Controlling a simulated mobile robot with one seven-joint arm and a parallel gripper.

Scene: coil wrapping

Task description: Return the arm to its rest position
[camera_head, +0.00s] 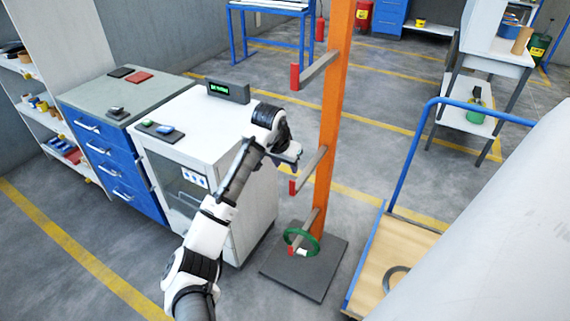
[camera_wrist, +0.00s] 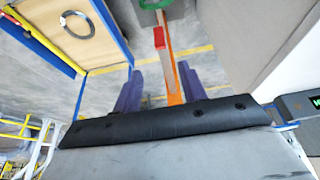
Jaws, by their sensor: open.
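My arm reaches from the bottom of the head view up and across the white cabinet's right side. My gripper (camera_head: 292,164) is at its end, left of the orange post (camera_head: 332,110), close to the middle red-tipped peg. In the wrist view my gripper (camera_wrist: 160,88) shows two purple fingers spread apart with nothing between them. Beyond them are the orange post and a red peg tip (camera_wrist: 159,38). A green coil (camera_head: 301,242) hangs around the lowest peg; part of it shows at the wrist view's top edge (camera_wrist: 155,4).
The white cabinet (camera_head: 262,212) stands left, with a display box (camera_head: 228,92) on top. A blue-railed cart (camera_head: 408,246) at right carries a grey ring (camera_head: 397,279) on its wooden deck. The post's dark base plate (camera_head: 318,285) is on the floor.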

